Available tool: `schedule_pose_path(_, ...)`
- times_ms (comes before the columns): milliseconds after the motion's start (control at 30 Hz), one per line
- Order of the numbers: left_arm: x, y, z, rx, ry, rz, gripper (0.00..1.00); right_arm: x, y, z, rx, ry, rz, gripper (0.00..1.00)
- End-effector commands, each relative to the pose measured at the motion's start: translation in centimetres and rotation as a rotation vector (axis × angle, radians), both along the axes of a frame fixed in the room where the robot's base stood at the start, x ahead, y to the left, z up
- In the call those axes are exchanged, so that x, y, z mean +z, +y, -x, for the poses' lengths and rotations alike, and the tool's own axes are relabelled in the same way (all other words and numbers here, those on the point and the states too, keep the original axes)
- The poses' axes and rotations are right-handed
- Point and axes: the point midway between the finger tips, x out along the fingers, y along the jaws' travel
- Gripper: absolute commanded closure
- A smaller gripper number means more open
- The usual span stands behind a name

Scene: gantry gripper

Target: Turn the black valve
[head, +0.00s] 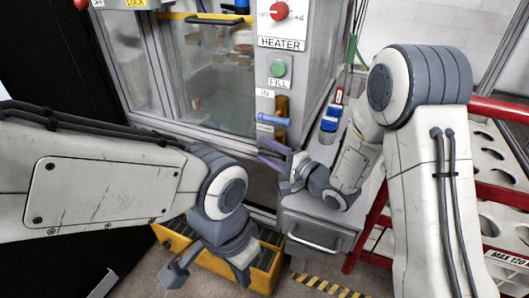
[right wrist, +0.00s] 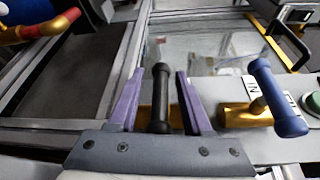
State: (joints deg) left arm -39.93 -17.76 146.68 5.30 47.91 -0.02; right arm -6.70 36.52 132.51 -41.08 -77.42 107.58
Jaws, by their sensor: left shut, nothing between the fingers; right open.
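The black valve's handle (right wrist: 160,98) stands upright in the right wrist view, between the two purple fingers of my right gripper (right wrist: 151,90). The fingers are open on both sides of it, with small gaps showing. A brass fitting shows behind the handle. In the head view my right gripper (head: 273,154) reaches the panel from the right, below the blue valve; I cannot make out the black handle there.
A green FILL button (head: 278,68) and red HEATER knob (head: 279,11) are above. A red-framed rack (head: 495,110) stands at the right.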

Motion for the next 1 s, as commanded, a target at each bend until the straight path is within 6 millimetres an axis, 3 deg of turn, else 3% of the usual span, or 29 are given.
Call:
schedule_pose_path(367, -0.2, 0.0, 0.0, 0.0, 0.0, 0.0, 1.0, -0.1, 0.6, -0.5, 0.0, 0.001, 0.0, 0.51)
schedule_pose_path(500, -0.2, 0.0, 0.0, 0.0, 0.0, 0.0, 1.0, 0.0, 0.6, -0.5, 0.0, 0.001, 0.0, 1.0)
schedule_pose_path(767, 0.3, 0.0, 0.0, 0.0, 0.0, 0.0, 1.0, 0.1, 0.6, -0.5, 0.001, 0.004, 0.007, 1.0)
schedule_pose_path(1000, 3.1, 0.0, 0.0, 0.0, 0.0, 0.0, 1.0, 0.4, 0.6, -0.5, 0.0, 0.034, 0.079, 1.0)
